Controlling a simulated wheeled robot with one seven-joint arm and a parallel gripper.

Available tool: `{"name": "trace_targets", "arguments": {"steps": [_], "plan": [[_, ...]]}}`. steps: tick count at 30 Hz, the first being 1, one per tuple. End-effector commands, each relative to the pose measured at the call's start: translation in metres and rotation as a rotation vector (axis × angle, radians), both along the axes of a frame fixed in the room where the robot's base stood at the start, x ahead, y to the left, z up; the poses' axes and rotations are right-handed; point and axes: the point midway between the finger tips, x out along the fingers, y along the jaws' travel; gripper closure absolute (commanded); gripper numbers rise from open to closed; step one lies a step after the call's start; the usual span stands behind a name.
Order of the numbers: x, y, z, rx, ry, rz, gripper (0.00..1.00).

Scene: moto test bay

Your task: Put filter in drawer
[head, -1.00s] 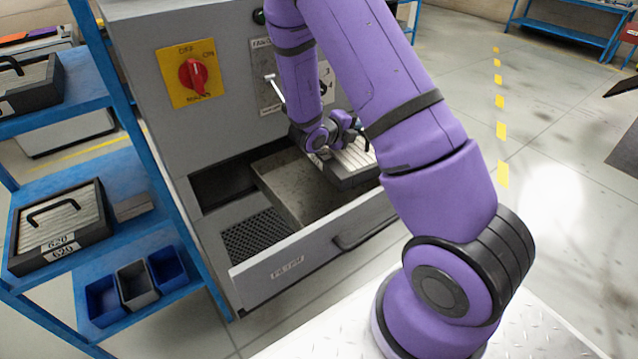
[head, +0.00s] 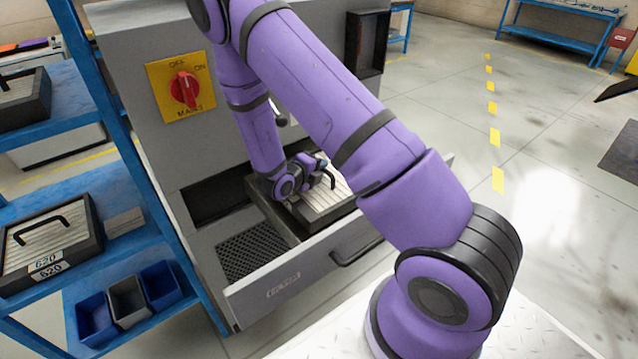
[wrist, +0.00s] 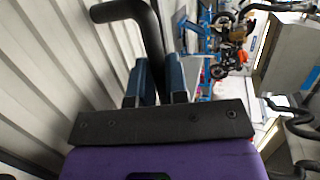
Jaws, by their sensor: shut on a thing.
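The filter (head: 322,207) is a dark-framed panel with pale pleats and a black handle. In the head view it is at the open grey drawer (head: 300,275), over the bay right of the perforated section. I cannot tell whether it touches the drawer floor. My gripper (head: 312,178) is at its top, shut on the handle. In the wrist view my gripper (wrist: 155,82) has both fingers around the black handle (wrist: 148,35), with the pleats (wrist: 60,70) on the left. My arm hides part of the filter and drawer.
A blue shelf rack (head: 140,180) stands close on the left. It holds another filter marked 620 (head: 45,240) and several small bins (head: 125,300). The cabinet (head: 185,145) above the drawer carries a red switch (head: 184,90). The floor at right is open.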

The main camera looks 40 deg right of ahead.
Motion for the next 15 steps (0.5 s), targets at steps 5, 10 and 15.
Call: {"name": "trace_targets", "arguments": {"steps": [5, 10, 15], "plan": [[0.000, 0.000, -0.011, -0.002, 0.000, 0.000, 1.00], [0.000, 0.000, -0.022, -0.002, 0.000, 0.000, 1.00], [0.000, 0.000, -0.043, -0.001, 0.001, 0.001, 1.00]]}}
